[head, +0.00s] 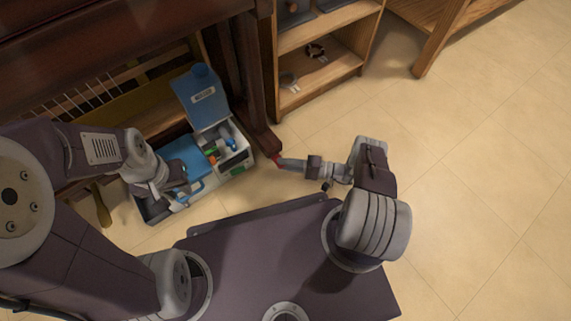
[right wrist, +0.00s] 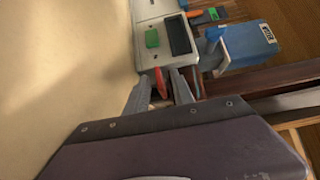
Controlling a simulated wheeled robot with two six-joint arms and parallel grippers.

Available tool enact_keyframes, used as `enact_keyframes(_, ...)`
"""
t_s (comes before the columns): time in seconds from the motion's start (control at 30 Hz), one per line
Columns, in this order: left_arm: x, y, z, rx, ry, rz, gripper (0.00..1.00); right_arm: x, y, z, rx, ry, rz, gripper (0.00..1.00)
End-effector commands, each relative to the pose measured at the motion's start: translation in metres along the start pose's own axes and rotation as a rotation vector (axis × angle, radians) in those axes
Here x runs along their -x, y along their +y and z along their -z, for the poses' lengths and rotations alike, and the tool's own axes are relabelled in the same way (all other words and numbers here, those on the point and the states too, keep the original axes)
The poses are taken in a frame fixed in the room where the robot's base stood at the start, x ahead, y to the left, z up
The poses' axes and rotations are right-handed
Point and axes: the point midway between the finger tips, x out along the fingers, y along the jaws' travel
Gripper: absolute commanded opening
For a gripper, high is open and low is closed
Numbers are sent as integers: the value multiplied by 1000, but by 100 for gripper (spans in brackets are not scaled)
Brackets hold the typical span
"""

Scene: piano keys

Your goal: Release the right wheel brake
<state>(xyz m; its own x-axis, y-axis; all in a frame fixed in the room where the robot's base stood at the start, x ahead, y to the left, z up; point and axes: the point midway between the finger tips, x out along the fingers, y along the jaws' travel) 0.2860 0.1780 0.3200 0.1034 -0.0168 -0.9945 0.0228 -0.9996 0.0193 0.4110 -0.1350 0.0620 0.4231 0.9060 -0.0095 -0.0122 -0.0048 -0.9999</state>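The red brake lever (head: 276,157) sits low at the foot of the dark piano leg (head: 258,120) in the head view. My right gripper (head: 283,162) reaches to it from the right. In the right wrist view the red lever (right wrist: 160,82) shows between the two fingers of my right gripper (right wrist: 163,84). The fingers stand apart, one on each side of it, with some gap visible. The wheel itself cannot be made out. My left gripper (head: 180,187) is over the open toolbox at left; its fingertips are not clear.
A wooden shelf (head: 322,75) stands behind. Tiled floor to the right is clear.

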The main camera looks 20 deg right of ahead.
Motion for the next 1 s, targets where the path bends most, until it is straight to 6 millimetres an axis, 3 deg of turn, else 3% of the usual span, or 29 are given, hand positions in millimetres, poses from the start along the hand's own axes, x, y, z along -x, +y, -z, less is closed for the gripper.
enact_keyframes(0.1,0,0,0,0,0,0,29,0,0,0,0,0,0,29)
enact_keyframes(0.2,0,0,0,0,0,0,29,0,0,0,0,0,0,4)
enact_keyframes(0.23,0,0,0,0,0,0,29,0,0,0,0,0,0,0)
enact_keyframes(0.43,4,0,0,0,0,0,29,0,-3,0,-7,0,-7,0)
enact_keyframes(0.73,60,1,6,0,0,0,29,-2,-26,2,-206,-1,-209,0)
enact_keyframes(1.0,64,1,7,0,0,0,29,-2,-21,3,-275,0,-275,0)
